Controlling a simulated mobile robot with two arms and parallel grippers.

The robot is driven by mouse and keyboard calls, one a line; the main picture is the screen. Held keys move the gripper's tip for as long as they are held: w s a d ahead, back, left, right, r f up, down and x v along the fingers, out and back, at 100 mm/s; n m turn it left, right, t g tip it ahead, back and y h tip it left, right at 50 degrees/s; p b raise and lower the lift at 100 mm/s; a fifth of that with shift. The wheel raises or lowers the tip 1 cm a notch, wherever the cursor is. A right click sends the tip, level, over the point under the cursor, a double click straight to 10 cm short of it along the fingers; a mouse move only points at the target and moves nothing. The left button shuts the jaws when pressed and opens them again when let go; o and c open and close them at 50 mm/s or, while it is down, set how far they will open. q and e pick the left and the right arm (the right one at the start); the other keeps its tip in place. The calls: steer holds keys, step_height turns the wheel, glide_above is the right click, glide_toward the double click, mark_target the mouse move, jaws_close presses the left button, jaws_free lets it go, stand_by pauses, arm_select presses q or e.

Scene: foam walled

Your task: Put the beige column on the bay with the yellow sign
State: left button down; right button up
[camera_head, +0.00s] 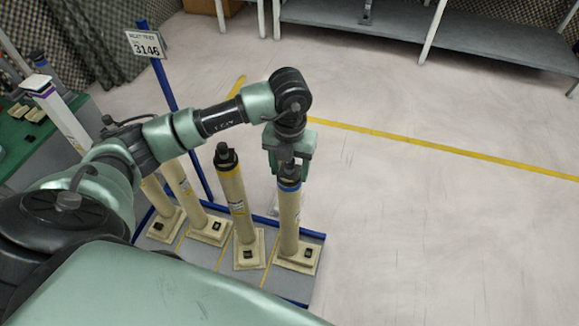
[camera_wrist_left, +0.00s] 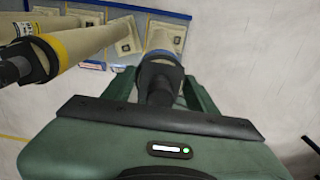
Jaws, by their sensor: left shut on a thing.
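A beige column (camera_head: 289,220) with a blue band and dark cap stands at the right end of a row on a grey, blue-edged platform (camera_head: 230,285). My left gripper (camera_head: 289,165) is around its top and shut on it. In the left wrist view the gripper (camera_wrist_left: 160,88) holds the dark cap, with the blue band (camera_wrist_left: 163,56) just beyond it. The column looks upright, its square foot over the end bay; I cannot tell whether the foot touches. My right gripper is not in view. I see no bay with a yellow sign.
A yellow-banded beige column (camera_head: 233,205) stands close to the left, with more columns (camera_head: 183,190) beyond it. A blue post carries a white sign (camera_head: 146,44) reading 3146. A green table (camera_head: 30,130) is at left, a grey shelf (camera_head: 400,25) at the back. Floor at right is clear.

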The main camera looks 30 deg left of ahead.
arm_select(q)
steer(key=shift+c, duration=2.3)
jaws_free()
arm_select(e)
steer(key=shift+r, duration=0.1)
arm_select(q)
steer(key=shift+r, duration=0.15)
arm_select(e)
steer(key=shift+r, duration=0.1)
arm_select(q)
step_height(320, 180, up, 12)
steer(key=shift+p, duration=1)
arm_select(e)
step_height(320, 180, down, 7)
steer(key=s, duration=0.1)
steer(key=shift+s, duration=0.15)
